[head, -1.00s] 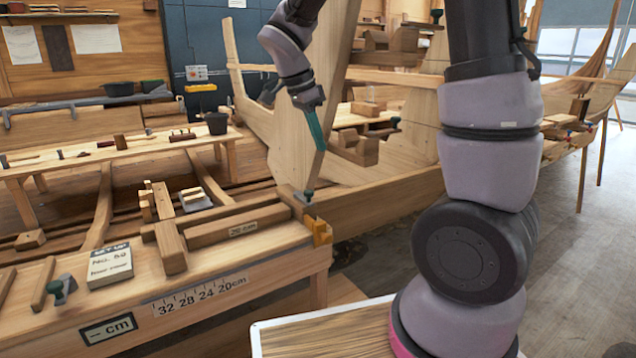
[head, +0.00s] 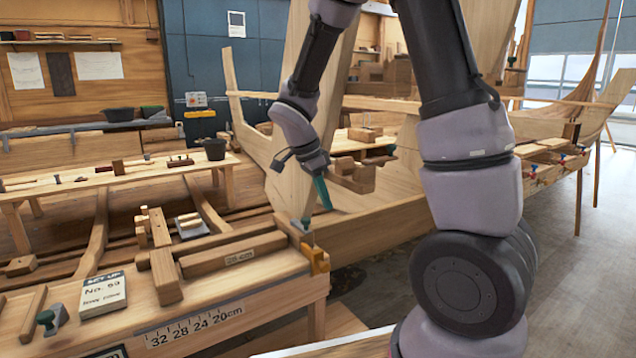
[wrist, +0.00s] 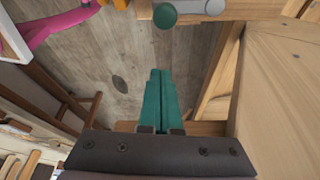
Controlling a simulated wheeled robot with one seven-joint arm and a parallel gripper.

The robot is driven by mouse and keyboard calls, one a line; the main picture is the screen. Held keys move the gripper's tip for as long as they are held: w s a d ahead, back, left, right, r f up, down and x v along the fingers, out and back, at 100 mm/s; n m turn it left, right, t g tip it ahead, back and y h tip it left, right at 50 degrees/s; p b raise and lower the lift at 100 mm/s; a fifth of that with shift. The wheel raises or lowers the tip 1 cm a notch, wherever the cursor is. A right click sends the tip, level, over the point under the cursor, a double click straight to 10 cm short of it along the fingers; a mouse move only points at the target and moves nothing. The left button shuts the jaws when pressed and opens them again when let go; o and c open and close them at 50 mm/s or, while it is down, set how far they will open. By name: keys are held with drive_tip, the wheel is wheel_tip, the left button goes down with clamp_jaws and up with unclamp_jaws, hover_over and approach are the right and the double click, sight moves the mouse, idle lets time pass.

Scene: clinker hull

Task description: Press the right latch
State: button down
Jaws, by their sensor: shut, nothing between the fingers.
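The right latch (head: 305,225) is a small green-topped knob on a grey plate at the right end of the wooden bench, by an orange-yellow bracket (head: 318,260). The left latch (head: 51,318) has a similar green knob, near the bench's left front. My gripper (head: 327,205) has teal fingers, shut and empty, slightly above and right of the right latch in the head view. In the wrist view its fingertips (wrist: 160,72) are below the green knob and apart from it.
The bench (head: 190,310) carries wooden blocks, a scale and a set-up card (head: 103,294). The large wooden hull (head: 390,212) stands behind my gripper. In the wrist view a wooden beam (wrist: 290,90) runs close on the right, with floor (wrist: 110,70) below.

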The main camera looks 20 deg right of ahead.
sight(308, 219)
drive_tip(key=shift+s+a+f, duration=0.15)
drive_tip(key=shift+a+f, duration=0.35)
drive_tip(key=shift+a, duration=0.35)
drive_tip(key=shift+s+a+f, duration=0.1)
drive_tip(key=shift+a+f, duration=0.4)
drive_tip(key=shift+a, duration=0.35)
drive_tip(key=shift+s+a+m+g, duration=0.3)
drive_tip(key=shift+a+m, duration=0.15)
drive_tip(key=shift+m, duration=0.55)
drive_tip(key=shift+s+a+m+g, duration=0.15)
drive_tip(key=shift+a+m+g, duration=0.35)
drive_tip(key=shift+m, duration=0.6)
drive_tip(key=shift+w+a+m+g+y, duration=0.25)
drive_tip(key=shift+w+a+m+g, duration=0.15)
drive_tip(key=shift+a+m, duration=0.85)
drive_tip(key=shift+w+a+m+g+y, duration=0.4)
drive_tip(key=shift+a+m, duration=0.6)
drive_tip(key=shift+m, duration=0.5)
drive_tip(key=shift+w+a+m+g+y, duration=0.15)
drive_tip(key=shift+w+a+m+g, duration=0.25)
drive_tip(key=shift+a+m, duration=0.85)
drive_tip(key=shift+w, duration=0.15)
